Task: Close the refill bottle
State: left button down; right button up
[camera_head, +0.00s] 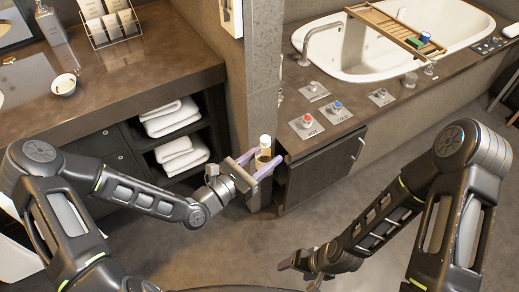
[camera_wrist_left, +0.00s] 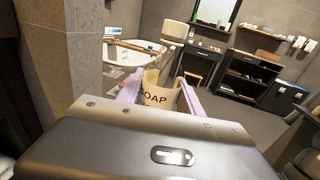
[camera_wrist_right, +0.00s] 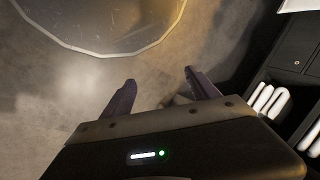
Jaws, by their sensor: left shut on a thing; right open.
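The refill bottle (camera_head: 264,157) is upright or nearly so in my left gripper (camera_head: 258,163), in front of the pillar and above the floor. In the left wrist view, the bottle (camera_wrist_left: 158,98) shows a label reading "OAP", and the gripper's pale purple fingers are on both sides of it. My right gripper (camera_head: 289,264) is low over the floor at the bottom middle, apart from the bottle. In the right wrist view its fingers (camera_wrist_right: 160,80) are spread with nothing held between them.
A brown counter (camera_head: 130,65) with towel shelves below stands at the left. The pillar (camera_head: 263,75) rises behind the bottle. A bathtub (camera_head: 350,68) with a tray (camera_head: 385,24) is at the upper right, its ledge holding red and blue knobs. The floor between is clear.

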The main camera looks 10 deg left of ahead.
jog(key=o, duration=0.5)
jog(key=shift+o, duration=0.2)
